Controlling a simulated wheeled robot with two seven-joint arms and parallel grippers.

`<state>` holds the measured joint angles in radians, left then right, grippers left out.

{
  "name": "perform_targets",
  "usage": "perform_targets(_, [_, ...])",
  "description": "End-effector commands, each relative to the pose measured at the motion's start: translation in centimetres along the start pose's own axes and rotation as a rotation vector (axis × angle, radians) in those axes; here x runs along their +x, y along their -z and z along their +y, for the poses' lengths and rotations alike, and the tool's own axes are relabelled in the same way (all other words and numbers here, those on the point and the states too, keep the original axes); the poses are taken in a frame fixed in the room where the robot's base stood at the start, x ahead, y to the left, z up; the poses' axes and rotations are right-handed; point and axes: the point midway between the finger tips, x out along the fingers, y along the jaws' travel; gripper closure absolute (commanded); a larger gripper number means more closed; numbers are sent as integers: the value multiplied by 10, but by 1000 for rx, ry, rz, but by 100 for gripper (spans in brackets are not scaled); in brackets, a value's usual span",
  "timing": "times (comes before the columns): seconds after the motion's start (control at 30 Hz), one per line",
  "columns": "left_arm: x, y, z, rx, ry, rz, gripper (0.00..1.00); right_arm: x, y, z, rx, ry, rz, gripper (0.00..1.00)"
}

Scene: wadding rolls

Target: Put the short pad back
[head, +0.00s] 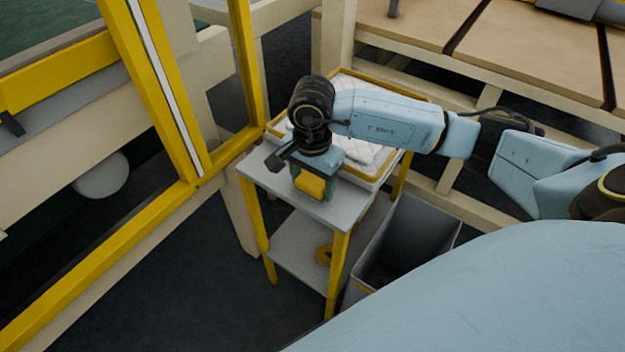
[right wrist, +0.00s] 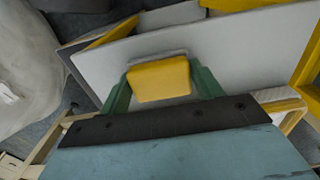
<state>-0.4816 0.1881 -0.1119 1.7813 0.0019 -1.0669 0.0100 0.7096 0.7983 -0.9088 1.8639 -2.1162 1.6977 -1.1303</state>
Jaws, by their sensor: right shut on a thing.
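My right gripper (head: 311,184) points down over the near part of a small cart's grey top (head: 343,213). Its green fingers are shut on a short yellow pad (head: 309,187). In the right wrist view the yellow pad (right wrist: 158,80) sits between the two green fingers, with a grey strip along its far edge. The pad is close to the cart top; I cannot tell whether it touches it. My left gripper is not in view.
A yellow-rimmed tray (head: 385,84) with white quilted wadding (head: 364,152) lies behind the gripper, partly hidden by my arm. A grey bin (head: 432,226) stands right of the cart. Yellow frame posts (head: 166,90) stand left.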

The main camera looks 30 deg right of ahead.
Motion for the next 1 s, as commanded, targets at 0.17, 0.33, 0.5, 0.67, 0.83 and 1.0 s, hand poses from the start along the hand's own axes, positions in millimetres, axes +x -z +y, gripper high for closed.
perform_targets(0.17, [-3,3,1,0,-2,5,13,2,0,0,0,0,0,58])
perform_targets(0.33, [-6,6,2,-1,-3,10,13,2,0,0,0,0,0,24])
perform_targets(0.5, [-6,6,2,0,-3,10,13,2,0,0,0,0,1,14])
perform_targets(0.67, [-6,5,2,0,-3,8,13,2,0,0,0,0,1,14])
perform_targets(0.83, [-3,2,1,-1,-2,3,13,-2,0,0,0,0,0,14])
perform_targets(1.0, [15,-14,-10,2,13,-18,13,-38,1,-1,-1,5,4,14])
